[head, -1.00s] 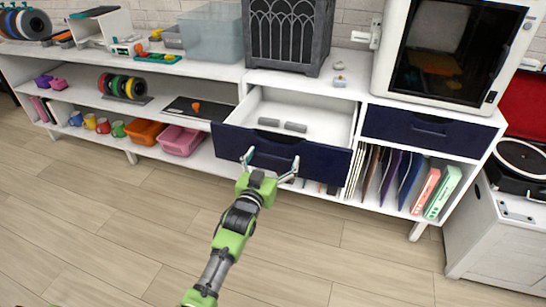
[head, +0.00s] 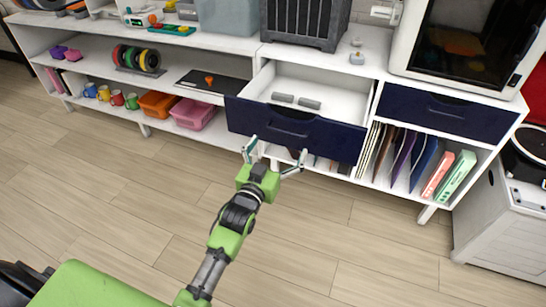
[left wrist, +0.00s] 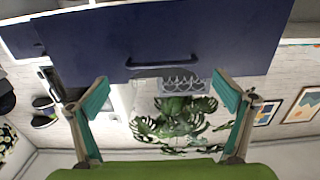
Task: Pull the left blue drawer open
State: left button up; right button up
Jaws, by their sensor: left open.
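The left blue drawer (head: 295,134) stands pulled out of the white cabinet, with its inside showing from above. Its dark handle (head: 290,133) is on the front panel; the handle also shows in the left wrist view (left wrist: 176,64). Two small grey pieces (head: 296,101) lie in the drawer. My left gripper (head: 274,151) is open and empty, just in front of and below the drawer front. In the left wrist view its two teal-padded fingers (left wrist: 162,88) are spread wide, with the handle beyond them and apart from them. My right gripper is not in view.
A second blue drawer (head: 450,112) at the right is shut. Folders and boxes (head: 412,158) stand in the shelf below it. The wood floor (head: 330,235) in front is clear.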

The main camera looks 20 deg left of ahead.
pick_arm(q)
jog(key=s, duration=0.5)
dwell(0.4)
